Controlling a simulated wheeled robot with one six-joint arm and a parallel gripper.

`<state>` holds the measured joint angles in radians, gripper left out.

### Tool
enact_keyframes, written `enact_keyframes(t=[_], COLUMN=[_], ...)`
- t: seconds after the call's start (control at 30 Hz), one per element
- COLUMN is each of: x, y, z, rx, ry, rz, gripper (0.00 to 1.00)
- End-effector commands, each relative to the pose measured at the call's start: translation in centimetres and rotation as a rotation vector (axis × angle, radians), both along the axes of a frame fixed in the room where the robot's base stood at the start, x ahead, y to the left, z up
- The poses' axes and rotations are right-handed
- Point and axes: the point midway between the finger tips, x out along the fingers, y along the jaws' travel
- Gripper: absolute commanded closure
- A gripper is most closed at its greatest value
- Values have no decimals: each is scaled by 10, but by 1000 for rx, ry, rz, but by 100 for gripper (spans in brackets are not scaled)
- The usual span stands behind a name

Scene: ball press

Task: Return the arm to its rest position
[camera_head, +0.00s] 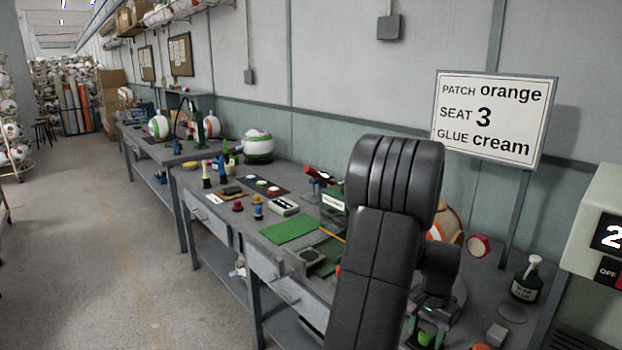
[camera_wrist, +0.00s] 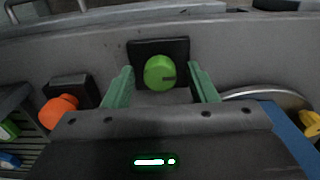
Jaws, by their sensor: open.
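My gripper (camera_wrist: 161,70) is open, with one green finger on each side of a round green knob (camera_wrist: 159,73). The knob sits on a dark square base (camera_wrist: 178,46) on the grey bench. There are visible gaps between the fingers and the knob, and the gripper holds nothing. In the head view my gripper (camera_head: 428,325) is low at the right of the bench, partly hidden behind my own arm. The arm is bent and reaches across the front of the bench.
An orange knob (camera_wrist: 57,111) on a dark base is left of the gripper. A sign (camera_head: 490,120) reads patch orange, seat 3, glue cream. A white and orange ball (camera_head: 446,221), a dark pump bottle (camera_head: 525,283) and a green mat (camera_head: 289,229) are on the bench. The aisle at left is clear.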

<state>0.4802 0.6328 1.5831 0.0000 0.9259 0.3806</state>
Motion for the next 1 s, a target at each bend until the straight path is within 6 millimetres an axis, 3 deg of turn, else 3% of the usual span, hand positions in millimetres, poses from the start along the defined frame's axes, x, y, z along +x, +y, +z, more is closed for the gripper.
enact_keyframes(t=[0.27, 0.9, 1.0], x=[1, 1, 0], y=[0, -1, 0], z=[16, 141, 116], rx=[-2, -3, 2], ry=[-3, -5, 5], rz=[-4, -4, -4], gripper=[48, 48, 48])
